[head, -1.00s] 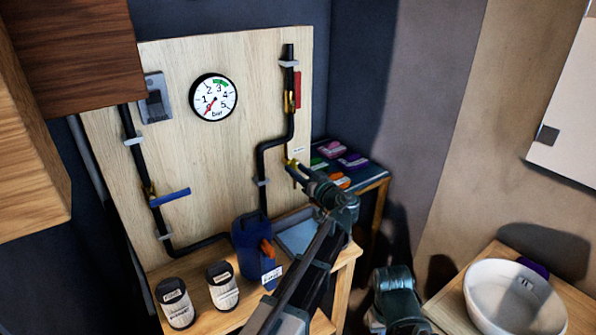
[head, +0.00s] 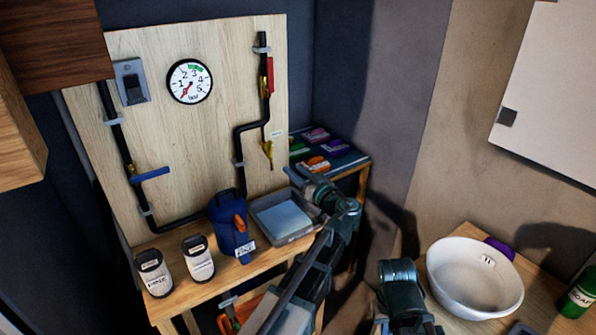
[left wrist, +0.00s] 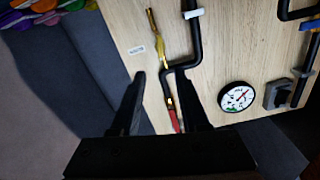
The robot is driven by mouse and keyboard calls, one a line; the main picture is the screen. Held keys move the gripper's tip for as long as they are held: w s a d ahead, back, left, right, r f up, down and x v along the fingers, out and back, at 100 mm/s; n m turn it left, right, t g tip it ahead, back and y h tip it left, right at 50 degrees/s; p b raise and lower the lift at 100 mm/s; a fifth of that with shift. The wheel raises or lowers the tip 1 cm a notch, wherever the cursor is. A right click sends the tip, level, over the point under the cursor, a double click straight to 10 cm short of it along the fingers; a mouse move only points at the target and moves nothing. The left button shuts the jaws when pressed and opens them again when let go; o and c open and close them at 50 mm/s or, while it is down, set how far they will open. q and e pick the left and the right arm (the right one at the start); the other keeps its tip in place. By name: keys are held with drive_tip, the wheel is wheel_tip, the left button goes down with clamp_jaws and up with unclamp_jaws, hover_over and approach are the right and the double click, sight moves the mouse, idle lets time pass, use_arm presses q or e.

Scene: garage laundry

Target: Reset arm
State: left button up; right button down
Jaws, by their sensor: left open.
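My left gripper (head: 296,175) is open and empty in the head view, in front of the board's lower right edge. Its two fingers also show apart in the left wrist view (left wrist: 160,76), with nothing held between them. The board's black pipe with the yellow tap (head: 267,153) is just left of the gripper, apart from it. The tap also shows in the left wrist view (left wrist: 156,38). My right gripper is not in view; only a link of what looks like my right arm shows at the bottom of the head view.
The wooden board (head: 205,130) carries a gauge (head: 189,82), a blue lever (head: 150,174) and a red handle (head: 270,75). A blue jug (head: 228,222), a grey tray (head: 262,206) and two canisters stand below. A white basin (head: 470,285) stands on the right bench.

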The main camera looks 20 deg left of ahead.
use_arm(q)
drive_tip(key=s+d+f+m+g+h+p, duration=0.3)
drive_tip(key=s+d+f+h, duration=0.1)
drive_tip(key=s+f, duration=0.25)
drive_tip(key=s+d+f+m+g+h+p, duration=0.25)
drive_tip(key=s+d+f+g, duration=0.2)
drive_tip(key=s, duration=0.35)
drive_tip(key=s+d+f+m+g+h+p, duration=0.2)
drive_tip(key=s+d+m+h, duration=0.4)
drive_tip(key=s+d, duration=0.6)
drive_tip(key=shift+s+f+m+g+h, duration=0.35)
drive_tip(key=shift+s+f+g, duration=0.3)
drive_tip(key=shift+g, duration=0.1)
